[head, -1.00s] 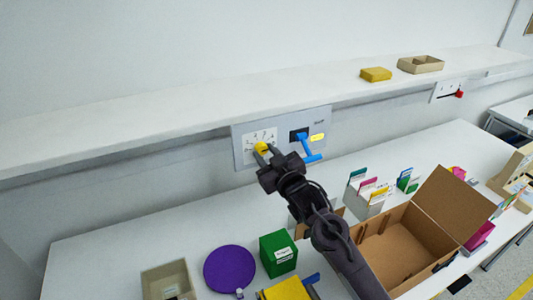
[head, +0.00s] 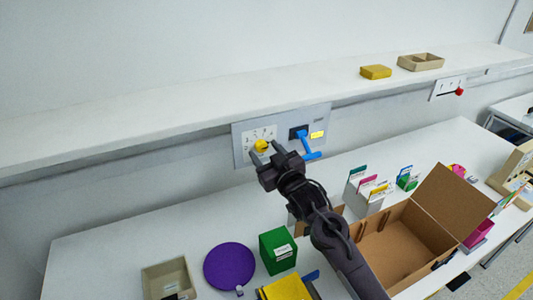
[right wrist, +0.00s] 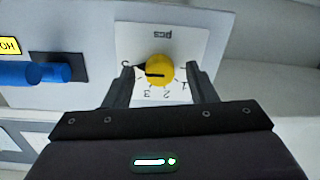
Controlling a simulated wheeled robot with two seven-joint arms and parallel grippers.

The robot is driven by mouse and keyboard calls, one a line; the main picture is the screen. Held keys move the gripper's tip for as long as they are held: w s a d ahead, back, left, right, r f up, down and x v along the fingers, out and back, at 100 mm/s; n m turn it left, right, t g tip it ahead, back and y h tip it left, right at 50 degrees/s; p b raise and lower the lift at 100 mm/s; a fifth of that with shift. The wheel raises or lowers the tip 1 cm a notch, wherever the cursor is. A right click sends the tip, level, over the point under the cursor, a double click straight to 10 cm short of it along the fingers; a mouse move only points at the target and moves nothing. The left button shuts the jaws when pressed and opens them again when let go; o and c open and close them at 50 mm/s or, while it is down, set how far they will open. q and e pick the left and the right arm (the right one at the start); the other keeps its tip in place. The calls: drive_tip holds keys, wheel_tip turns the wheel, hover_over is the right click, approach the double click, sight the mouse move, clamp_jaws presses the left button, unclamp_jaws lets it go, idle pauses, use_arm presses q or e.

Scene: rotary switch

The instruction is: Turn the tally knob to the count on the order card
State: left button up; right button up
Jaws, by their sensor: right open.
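The yellow tally knob (head: 262,146) sits on a white dial (head: 249,139) on the left of a grey wall panel. In the right wrist view the knob (right wrist: 159,68) and its dial appear upside down, with "pcs" and small numerals. A dark pointer on the knob points left in that view, toward the leftmost numeral, which may be a 5. My right gripper (head: 265,153) is open in front of the knob. Its fingers (right wrist: 161,88) stand either side of the knob, apart from it. I cannot identify the order card. My left gripper is out of view.
A blue lever (head: 308,146) and a yellow label (head: 317,135) are right of the dial. A white shelf (head: 150,118) overhangs the panel. Below are an open cardboard box (head: 440,222), a green box (head: 278,251), a purple disc (head: 230,267) and card holders (head: 363,190).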

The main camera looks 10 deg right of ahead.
drive_tip(key=b+v, duration=0.2)
drive_tip(key=v, duration=0.5)
drive_tip(key=shift+s+b, duration=0.4)
drive_tip(key=shift+d, duration=0.1)
